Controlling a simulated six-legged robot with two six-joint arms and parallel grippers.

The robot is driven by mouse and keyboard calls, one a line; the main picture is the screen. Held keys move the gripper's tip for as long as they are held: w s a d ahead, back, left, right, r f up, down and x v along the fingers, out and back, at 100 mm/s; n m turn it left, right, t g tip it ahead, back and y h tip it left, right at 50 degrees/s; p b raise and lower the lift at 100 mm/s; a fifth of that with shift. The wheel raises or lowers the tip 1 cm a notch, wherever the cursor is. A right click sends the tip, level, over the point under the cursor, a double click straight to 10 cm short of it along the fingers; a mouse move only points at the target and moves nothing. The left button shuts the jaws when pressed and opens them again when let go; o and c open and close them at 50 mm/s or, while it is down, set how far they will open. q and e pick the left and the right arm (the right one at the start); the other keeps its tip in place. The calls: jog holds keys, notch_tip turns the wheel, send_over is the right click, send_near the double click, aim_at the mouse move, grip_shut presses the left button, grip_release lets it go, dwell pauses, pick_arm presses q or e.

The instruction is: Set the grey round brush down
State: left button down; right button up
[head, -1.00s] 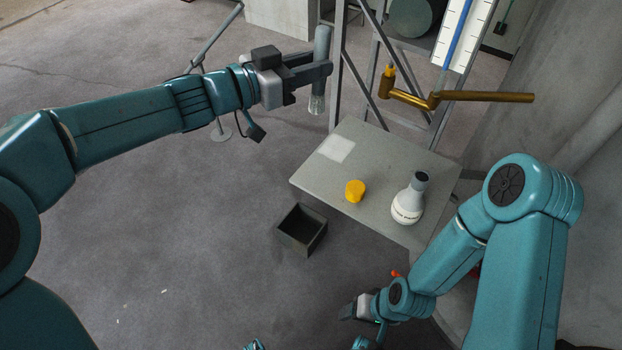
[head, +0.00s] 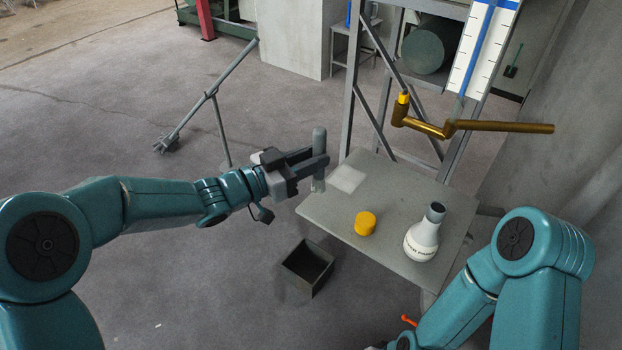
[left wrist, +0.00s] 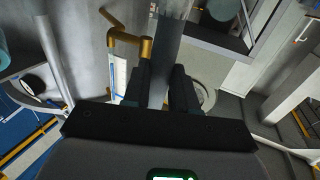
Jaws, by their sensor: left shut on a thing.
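The grey round brush (head: 319,143) is upright in the jaws of my left gripper (head: 314,163), which is shut on it. In the head view the brush is at the left edge of the grey table (head: 330,212), beside a pale square (head: 346,178) on the tabletop. I cannot tell whether its lower end touches the table. In the left wrist view the brush (left wrist: 166,60) runs between the two dark fingers. My right gripper is out of view; only part of my right arm shows.
A yellow cap (head: 365,223) and a white flask with a grey top (head: 422,238) stand on the table. A bronze crank pipe (head: 470,127) stands out behind it, near a metal frame. A dark open box (head: 307,267) is below the table's front left edge.

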pick_arm(q)
notch_tip(320, 180, down, 4)
jog(key=shift+f+b, duration=0.25)
jog(key=shift+b, duration=0.15)
jog(key=shift+s+r, duration=0.1)
jog(key=c, duration=0.9)
grip_release()
jog(key=shift+f, duration=0.2)
